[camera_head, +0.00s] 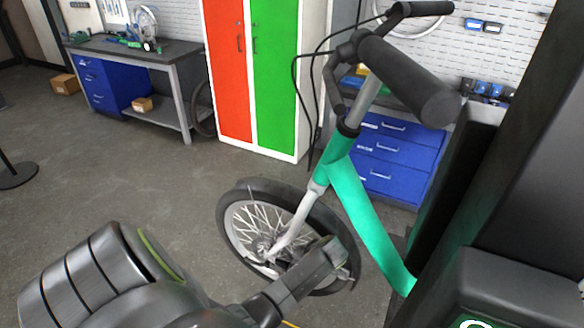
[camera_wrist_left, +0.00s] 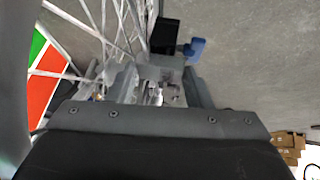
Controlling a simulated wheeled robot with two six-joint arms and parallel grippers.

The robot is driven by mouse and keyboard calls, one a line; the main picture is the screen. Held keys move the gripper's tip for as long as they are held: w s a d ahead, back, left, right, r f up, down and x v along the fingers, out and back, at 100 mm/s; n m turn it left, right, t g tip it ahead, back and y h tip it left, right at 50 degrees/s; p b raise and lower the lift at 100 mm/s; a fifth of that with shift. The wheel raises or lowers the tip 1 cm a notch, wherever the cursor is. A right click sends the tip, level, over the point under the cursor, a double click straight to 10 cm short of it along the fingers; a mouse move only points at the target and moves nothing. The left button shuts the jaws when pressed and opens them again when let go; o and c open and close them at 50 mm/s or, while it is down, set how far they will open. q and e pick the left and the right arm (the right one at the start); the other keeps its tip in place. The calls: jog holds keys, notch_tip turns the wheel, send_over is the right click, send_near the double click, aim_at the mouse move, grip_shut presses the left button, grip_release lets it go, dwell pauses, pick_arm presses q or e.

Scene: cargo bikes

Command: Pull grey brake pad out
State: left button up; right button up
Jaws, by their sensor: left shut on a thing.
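My left gripper (camera_head: 320,265) reaches from the lower left to the front wheel (camera_head: 233,227) of the green cargo bike, beside the fork's lower end. In the left wrist view its fingers (camera_wrist_left: 160,85) are close on either side of a small grey piece, which appears to be the grey brake pad (camera_wrist_left: 160,67). The gripper is shut on it. A black block (camera_wrist_left: 165,35) and a blue tab (camera_wrist_left: 195,48) sit just beyond. In the head view the pad is hidden behind the gripper. My right gripper is not seen.
The bike's green frame tube (camera_head: 365,215) and silver fork (camera_head: 295,220) are close to the gripper. Spokes (camera_wrist_left: 110,30) run near the fingers. A red and green cabinet (camera_head: 262,75) and a workbench (camera_head: 140,55) stand behind.

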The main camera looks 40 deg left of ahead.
pick_arm(q)
jog(key=shift+s, duration=0.15)
jog(key=shift+r+p, duration=2.7)
jog(key=shift+r, duration=0.15)
jog(key=shift+c, duration=0.2)
jog(key=shift+r+p, duration=0.35)
jog(key=shift+r, duration=1.1)
jog(key=s+d, duration=0.3)
jog(key=s, duration=0.8)
jog(key=shift+s+d+f, duration=0.15)
jog(key=shift+d, duration=0.15)
